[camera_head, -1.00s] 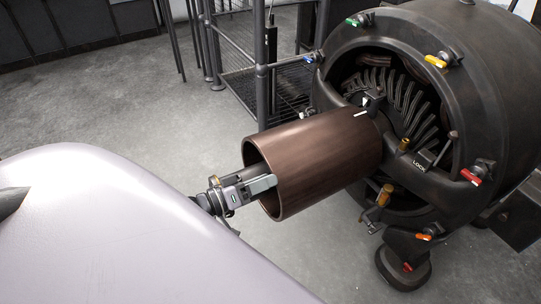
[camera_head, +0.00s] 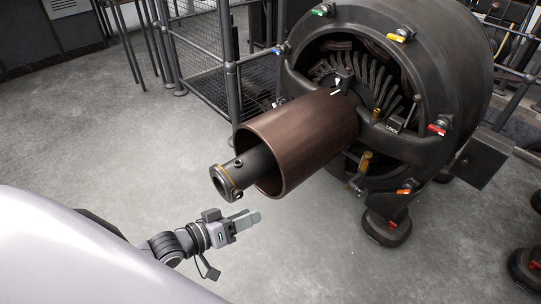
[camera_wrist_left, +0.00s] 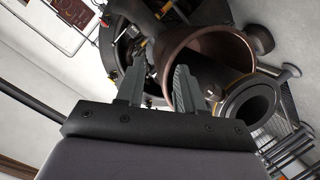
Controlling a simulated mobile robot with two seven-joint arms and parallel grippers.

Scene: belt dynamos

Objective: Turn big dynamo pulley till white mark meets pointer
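The big brown dynamo pulley (camera_head: 305,137) sticks out from the dark dynamo (camera_head: 455,70), its hollow end facing my left side. A short white mark (camera_head: 335,93) shows at its far rim, beside and very near the dark pointer (camera_head: 344,82); I cannot tell whether they line up exactly. My left gripper (camera_head: 245,220) is below the pulley's open end, apart from it and empty. In the left wrist view its two fingers (camera_wrist_left: 157,75) stand apart, with the pulley (camera_wrist_left: 215,45) beyond them. My right gripper is not in view.
A dark shaft end (camera_head: 228,181) with a collar projects from the pulley's mouth. A LOCK label (camera_head: 392,127) and a brass-coloured handle (camera_head: 365,162) are on the dynamo. A wire-mesh cage (camera_head: 205,60) stands behind. The floor at left is clear.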

